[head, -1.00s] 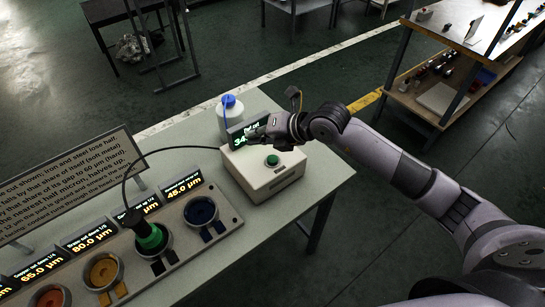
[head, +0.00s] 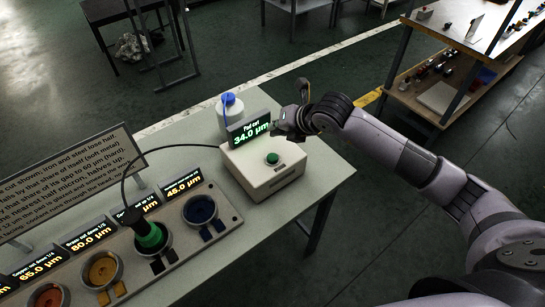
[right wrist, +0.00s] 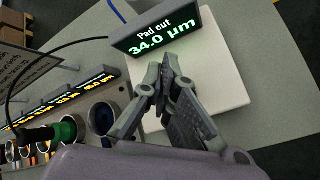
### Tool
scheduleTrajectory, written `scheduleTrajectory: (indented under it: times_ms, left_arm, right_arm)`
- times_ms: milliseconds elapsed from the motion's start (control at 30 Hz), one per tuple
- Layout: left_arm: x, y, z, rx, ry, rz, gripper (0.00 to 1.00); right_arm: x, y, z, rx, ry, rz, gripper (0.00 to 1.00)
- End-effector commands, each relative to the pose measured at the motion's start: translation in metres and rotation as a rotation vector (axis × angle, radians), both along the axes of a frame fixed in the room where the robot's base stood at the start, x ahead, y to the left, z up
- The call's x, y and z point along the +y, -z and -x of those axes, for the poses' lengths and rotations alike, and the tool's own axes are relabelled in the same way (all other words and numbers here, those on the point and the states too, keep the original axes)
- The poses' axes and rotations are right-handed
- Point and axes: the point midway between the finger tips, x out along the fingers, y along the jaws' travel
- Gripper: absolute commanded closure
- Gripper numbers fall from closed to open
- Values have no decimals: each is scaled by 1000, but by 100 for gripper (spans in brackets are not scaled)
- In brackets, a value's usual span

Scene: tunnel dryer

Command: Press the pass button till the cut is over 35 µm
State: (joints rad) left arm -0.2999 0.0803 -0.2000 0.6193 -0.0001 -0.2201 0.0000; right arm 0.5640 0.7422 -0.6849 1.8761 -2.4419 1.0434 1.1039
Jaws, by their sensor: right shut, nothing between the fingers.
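The pass button (head: 272,158) is a green round button on top of a cream box (head: 262,182) on the bench. A display (head: 249,130) at the back of the box reads "Pad cut 34.0 µm"; the same display (right wrist: 152,33) shows in the right wrist view. My right gripper (head: 279,125) is shut and empty, above the box at the display's right end, apart from the button. In the right wrist view, the shut fingers (right wrist: 166,66) point toward the display over the box top, and the button is hidden. My left gripper is not in view.
A black cable runs from the box to a green-collared probe (head: 151,237) in a row of cups with lit signs, including a blue cup (head: 200,210). A blue-capped bottle (head: 231,108) stands behind the display. A text board (head: 70,180) stands at left. The bench's right end is clear.

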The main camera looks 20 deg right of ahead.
Motion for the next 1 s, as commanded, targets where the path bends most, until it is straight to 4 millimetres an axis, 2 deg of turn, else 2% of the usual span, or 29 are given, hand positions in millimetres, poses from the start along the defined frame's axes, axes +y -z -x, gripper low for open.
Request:
scheduleTrajectory:
  times_ms: [333,433,600,1000]
  left_arm:
    - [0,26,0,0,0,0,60]
    - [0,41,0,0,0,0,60]
    - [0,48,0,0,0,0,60]
    - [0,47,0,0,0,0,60]
  right_arm:
    - [0,53,0,1,0,1,100]
    - [0,67,0,0,0,-1,100]
    - [0,73,0,-1,1,-1,100]
    - [0,72,0,0,0,-1,100]
